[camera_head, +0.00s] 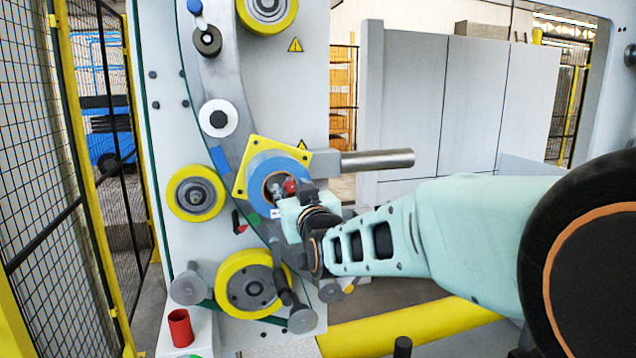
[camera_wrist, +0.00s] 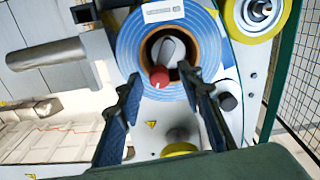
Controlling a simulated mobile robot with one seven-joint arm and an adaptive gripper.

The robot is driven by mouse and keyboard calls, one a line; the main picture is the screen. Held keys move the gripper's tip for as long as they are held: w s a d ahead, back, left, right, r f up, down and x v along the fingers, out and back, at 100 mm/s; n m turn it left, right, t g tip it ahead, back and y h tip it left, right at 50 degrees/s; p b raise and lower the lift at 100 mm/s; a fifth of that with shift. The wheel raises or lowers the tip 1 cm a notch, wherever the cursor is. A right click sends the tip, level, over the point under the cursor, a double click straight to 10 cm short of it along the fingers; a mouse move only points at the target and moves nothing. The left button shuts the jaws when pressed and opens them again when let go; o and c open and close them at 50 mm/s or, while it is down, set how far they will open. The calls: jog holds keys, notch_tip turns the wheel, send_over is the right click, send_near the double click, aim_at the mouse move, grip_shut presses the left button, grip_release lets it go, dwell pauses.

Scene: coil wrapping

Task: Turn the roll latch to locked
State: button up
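The roll latch is a grey lever (camera_wrist: 170,50) with a red knob (camera_wrist: 159,77), set in the brown core of the blue roll (camera_wrist: 205,45). In the wrist view the lever runs from the core's middle down to the knob. My gripper (camera_wrist: 160,76) is open, with one dark finger on each side of the knob and a gap to both. In the head view the red knob (camera_head: 290,186) shows just beyond my gripper (camera_head: 302,192), in front of the blue roll (camera_head: 262,173). The fingers are small there and partly hide the core. No lock marking is readable.
A yellow plate (camera_head: 257,145) sits behind the roll, and a grey bar (camera_head: 378,160) sticks out to its right. Yellow-rimmed rollers (camera_head: 196,193) and a white disc (camera_head: 218,118) surround it on the panel. A red cup (camera_head: 180,328) stands lower left. A mesh fence (camera_head: 40,150) is at left.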

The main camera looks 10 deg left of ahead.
jog(key=shift+w+a, duration=0.15)
jog(key=shift+w, duration=0.1)
grip_shut()
jog(key=shift+f+b, duration=0.1)
jog(key=shift+b, duration=0.25)
